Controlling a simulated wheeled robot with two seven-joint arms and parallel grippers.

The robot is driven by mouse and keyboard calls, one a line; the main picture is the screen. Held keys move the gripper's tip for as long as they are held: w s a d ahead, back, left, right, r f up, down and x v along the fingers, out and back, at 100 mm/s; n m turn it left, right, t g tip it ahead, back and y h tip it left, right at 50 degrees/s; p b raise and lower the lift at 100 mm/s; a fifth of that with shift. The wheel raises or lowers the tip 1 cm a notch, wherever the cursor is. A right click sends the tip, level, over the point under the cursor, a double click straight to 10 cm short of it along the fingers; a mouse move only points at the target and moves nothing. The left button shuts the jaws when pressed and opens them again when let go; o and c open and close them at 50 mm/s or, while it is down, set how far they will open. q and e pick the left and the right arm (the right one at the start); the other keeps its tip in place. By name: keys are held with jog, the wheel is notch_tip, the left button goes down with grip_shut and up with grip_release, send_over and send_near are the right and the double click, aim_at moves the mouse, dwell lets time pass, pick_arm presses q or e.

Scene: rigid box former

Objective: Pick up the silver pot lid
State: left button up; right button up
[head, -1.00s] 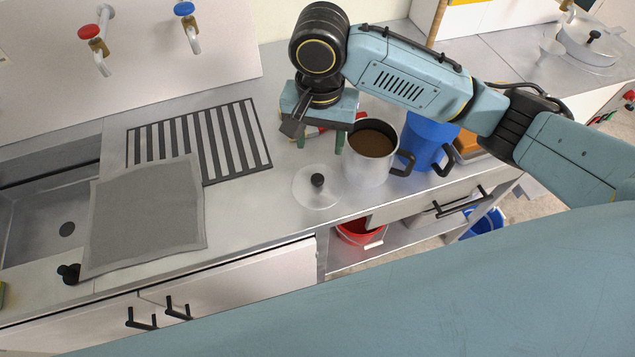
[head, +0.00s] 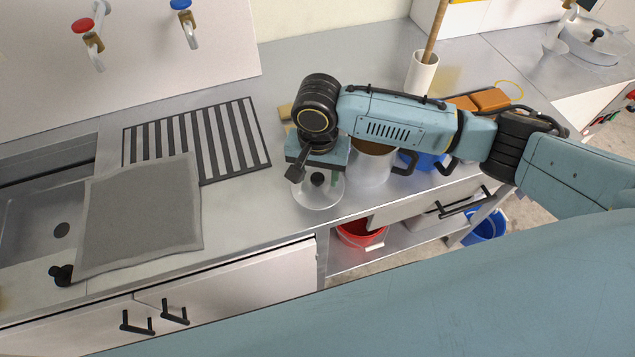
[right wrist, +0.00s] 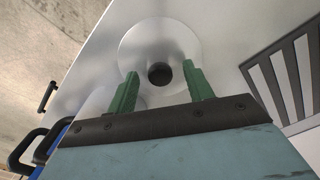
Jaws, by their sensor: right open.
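The silver pot lid (head: 319,198) is a round, pale disc with a black knob, lying flat on the steel counter near its front edge. It also shows in the right wrist view (right wrist: 160,38), where its dark knob (right wrist: 160,73) lies between and just beyond the two green fingers. My right gripper (right wrist: 160,83) is open and empty, with a finger on each side of the knob. In the head view my right gripper (head: 316,172) is above the lid and hides its far part; the fingertips are hard to make out there. My left gripper is not in view.
A silver pot (head: 370,168) with a black handle stands right beside the lid, partly behind my arm. A blue pitcher (head: 425,161) is beyond it. A striped rack (head: 232,140) and a grey cloth (head: 140,215) lie to the left. A red bucket (head: 360,235) is on the shelf below.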

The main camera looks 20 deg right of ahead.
jog(key=shift+c, duration=0.2)
jog(key=c, duration=1)
jog(key=shift+r, duration=0.1)
